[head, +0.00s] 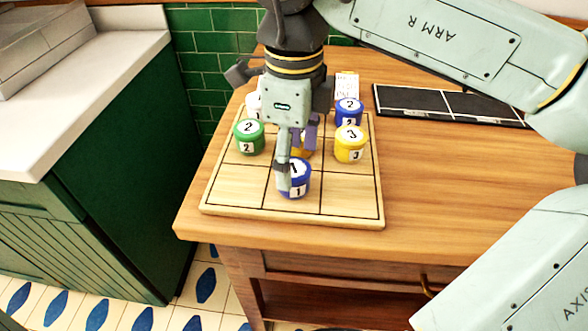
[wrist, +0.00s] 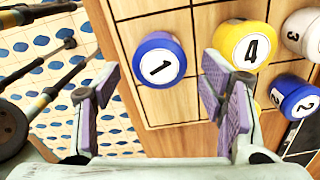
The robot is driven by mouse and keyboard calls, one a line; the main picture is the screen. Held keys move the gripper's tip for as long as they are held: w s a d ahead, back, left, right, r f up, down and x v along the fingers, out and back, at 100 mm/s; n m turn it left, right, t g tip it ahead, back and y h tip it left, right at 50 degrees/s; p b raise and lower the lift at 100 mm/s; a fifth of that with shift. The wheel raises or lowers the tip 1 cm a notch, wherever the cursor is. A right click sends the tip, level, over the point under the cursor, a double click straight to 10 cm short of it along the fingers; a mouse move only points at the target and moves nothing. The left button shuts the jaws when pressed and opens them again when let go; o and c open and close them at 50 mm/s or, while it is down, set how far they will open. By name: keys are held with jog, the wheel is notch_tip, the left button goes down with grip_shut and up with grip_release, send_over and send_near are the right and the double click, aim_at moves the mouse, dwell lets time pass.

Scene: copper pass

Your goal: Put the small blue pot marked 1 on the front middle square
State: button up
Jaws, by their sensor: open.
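The small blue pot marked 1 (head: 299,184) stands upright on the front middle square of the wooden board (head: 234,184). In the wrist view the pot (wrist: 160,60) shows its white lid label, ahead of the gap between my fingers. My gripper (head: 297,152) is open above the board. One finger passes in front of the pot in the head view and hides part of it. In the wrist view my gripper (wrist: 158,95) has its purple pads wide apart with nothing between them. I cannot tell whether a finger touches the pot.
A yellow pot marked 4 (wrist: 238,45) stands close behind, mostly hidden in the head view. Also on the board are a green pot (head: 249,136), a yellow pot marked 3 (head: 350,145), a blue pot marked 2 (head: 348,112) and a white pot (head: 253,104). The front corner squares are empty.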

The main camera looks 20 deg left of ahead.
aim_at(294, 169)
notch_tip(294, 169, up, 8)
jog(key=shift+r+b, duration=0.15)
jog(key=shift+b, duration=0.2)
dwell(0.4)
